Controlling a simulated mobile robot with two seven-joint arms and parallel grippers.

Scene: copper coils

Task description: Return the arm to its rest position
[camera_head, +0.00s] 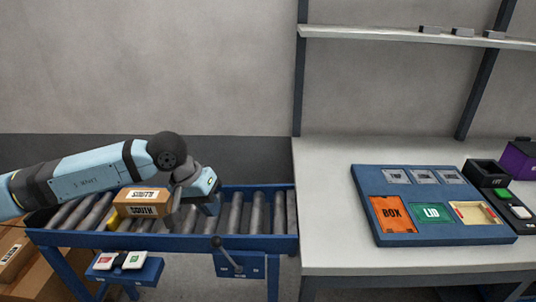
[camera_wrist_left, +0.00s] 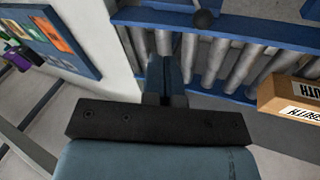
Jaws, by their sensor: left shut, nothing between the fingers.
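My left arm reaches in from the left in the head view, over the roller conveyor (camera_head: 262,242). My left gripper (camera_head: 211,204) is above the rollers, just right of a cardboard box (camera_head: 143,209) labelled SOUTH. In the left wrist view the gripper fingers (camera_wrist_left: 168,68) are together and empty, with the rollers beyond them. The box shows at the right edge of that view (camera_wrist_left: 272,95), apart from the fingers. In the head view the fingertips are partly hidden by the gripper body. My right gripper is not in view.
A white table (camera_head: 325,237) stands right of the conveyor, holding a blue tray (camera_head: 365,213) with BOX and LID areas. Black (camera_head: 486,174) and purple (camera_head: 519,158) bins stand at its right. A lever (camera_head: 228,255) and a button panel (camera_head: 125,272) are on the conveyor's front.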

